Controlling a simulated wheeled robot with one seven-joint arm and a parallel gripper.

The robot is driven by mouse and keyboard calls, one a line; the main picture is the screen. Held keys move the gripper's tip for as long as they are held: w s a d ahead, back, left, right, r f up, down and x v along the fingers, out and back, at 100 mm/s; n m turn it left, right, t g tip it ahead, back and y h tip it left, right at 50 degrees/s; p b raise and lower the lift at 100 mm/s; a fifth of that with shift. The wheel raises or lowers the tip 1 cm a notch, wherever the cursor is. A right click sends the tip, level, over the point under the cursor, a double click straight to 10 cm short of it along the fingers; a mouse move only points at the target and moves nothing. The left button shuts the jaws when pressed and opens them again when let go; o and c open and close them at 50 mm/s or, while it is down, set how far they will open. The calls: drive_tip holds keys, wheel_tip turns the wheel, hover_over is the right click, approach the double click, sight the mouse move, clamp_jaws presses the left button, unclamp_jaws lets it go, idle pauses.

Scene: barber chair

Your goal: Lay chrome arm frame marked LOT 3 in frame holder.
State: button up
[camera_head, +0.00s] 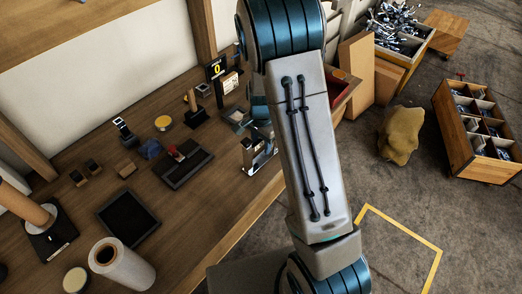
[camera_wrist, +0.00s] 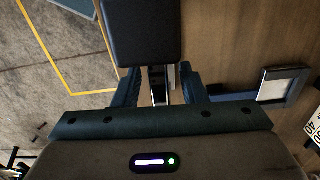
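A chrome piece with dark parts (camera_head: 258,152) stands upright at the bench's right edge in the head view. In the wrist view a chrome strip (camera_wrist: 159,88) lies between my fingers, beside a large dark pad-like block (camera_wrist: 140,35). I cannot tell whether strip and block are one piece. No LOT 3 mark is legible. My gripper (camera_wrist: 161,88) has its two blue fingers on either side of the strip; whether they touch it is unclear. In the head view my arm mostly hides the gripper. I cannot identify the frame holder for certain.
The wooden bench (camera_head: 225,205) holds a dark tray with a red-topped item (camera_head: 185,160), a black square tray (camera_head: 128,218) and a white roll (camera_head: 122,262). Compartmented crates (camera_head: 455,150) of metal parts and a tan sack (camera_head: 400,135) stand on the floor. Yellow tape (camera_head: 400,228) marks the floor.

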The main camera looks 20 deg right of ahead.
clamp_jaws()
drive_tip(key=shift+r, duration=0.1)
